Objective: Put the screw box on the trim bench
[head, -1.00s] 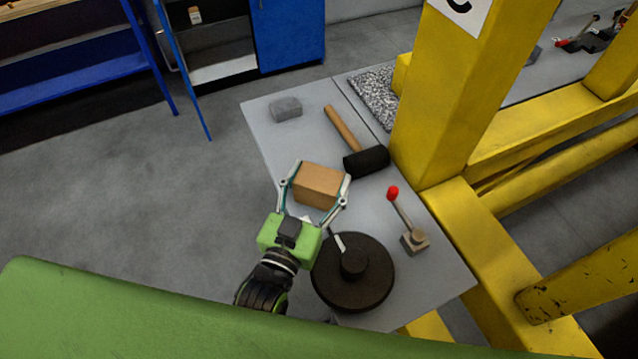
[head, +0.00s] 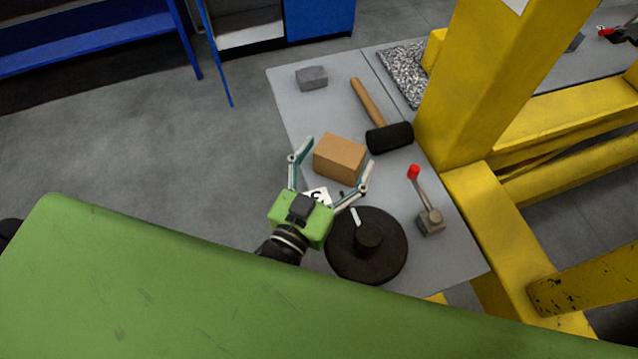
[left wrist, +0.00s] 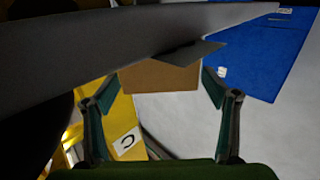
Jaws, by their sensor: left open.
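The screw box, a plain brown box (head: 340,157), sits on the grey bench top (head: 300,117), between the mallet and the black disc. My left gripper (head: 337,160) is open, with its fingers spread apart on either side of the box's near end and a gap at each side. In the left wrist view the box (left wrist: 160,77) shows ahead between the spread fingers (left wrist: 160,85). The gripper's palm is back from the box. My right gripper is not in view.
A mallet (head: 388,137), a grey block (head: 311,77), a black round disc (head: 383,258) and a red-knobbed lever (head: 430,221) are on the bench. A yellow frame (head: 470,90) stands close at its right. Open floor lies to the left.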

